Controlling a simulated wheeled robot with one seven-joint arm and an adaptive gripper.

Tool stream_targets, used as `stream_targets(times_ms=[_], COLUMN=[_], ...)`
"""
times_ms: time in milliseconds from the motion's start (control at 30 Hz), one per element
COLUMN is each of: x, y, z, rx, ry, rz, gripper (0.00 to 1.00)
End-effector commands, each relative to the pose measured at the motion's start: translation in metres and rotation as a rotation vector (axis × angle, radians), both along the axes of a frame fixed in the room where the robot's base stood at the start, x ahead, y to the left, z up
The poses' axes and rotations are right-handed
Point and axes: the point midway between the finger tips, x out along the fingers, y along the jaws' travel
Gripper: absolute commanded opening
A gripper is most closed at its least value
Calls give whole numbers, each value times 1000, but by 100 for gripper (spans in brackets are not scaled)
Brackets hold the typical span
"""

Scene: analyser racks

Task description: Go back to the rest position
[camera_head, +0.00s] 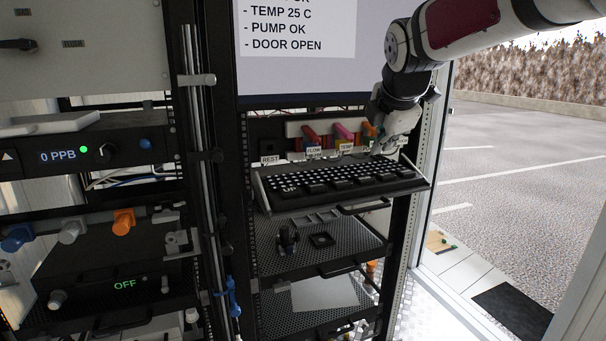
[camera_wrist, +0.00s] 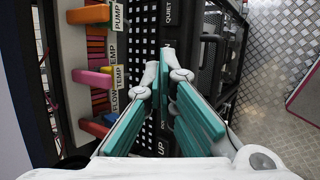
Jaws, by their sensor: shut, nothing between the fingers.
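My gripper (camera_wrist: 160,90) is shut and empty in the wrist view, its teal-padded fingers over the black keyboard. In the head view my gripper (camera_head: 381,150) hangs at the right end of the keyboard tray (camera_head: 340,187), close to the coloured levers. I cannot tell whether the fingertips touch the keyboard. A panel marked REST (camera_head: 270,159) sits at the left of the lever row.
Red (camera_head: 310,136), pink (camera_head: 343,132) and orange (camera_head: 369,130) levers with labels stand behind the keyboard. A screen (camera_head: 300,50) hangs above. Perforated shelves (camera_head: 320,246) lie below. A rack post (camera_head: 424,150) and the open doorway are at the right.

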Motion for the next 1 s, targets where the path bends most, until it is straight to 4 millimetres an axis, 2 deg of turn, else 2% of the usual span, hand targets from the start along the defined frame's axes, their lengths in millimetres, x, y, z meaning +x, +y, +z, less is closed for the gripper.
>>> stream_targets(times_ms=[33,267,400,600,700,800,1000], x=[-24,-129,-192,-268,-292,-306,-313], y=[0,0,1,3,5,6,7], z=[-1,-28,-56,-103,-122,-134,-139], rx=[76,459,683,953,1042,1093,1118], ry=[3,36,55,79,88,94,97], rz=[-86,-541,-832,-1216,-1353,-1439,-1484], gripper=[0,0,0,0,0,0,0])
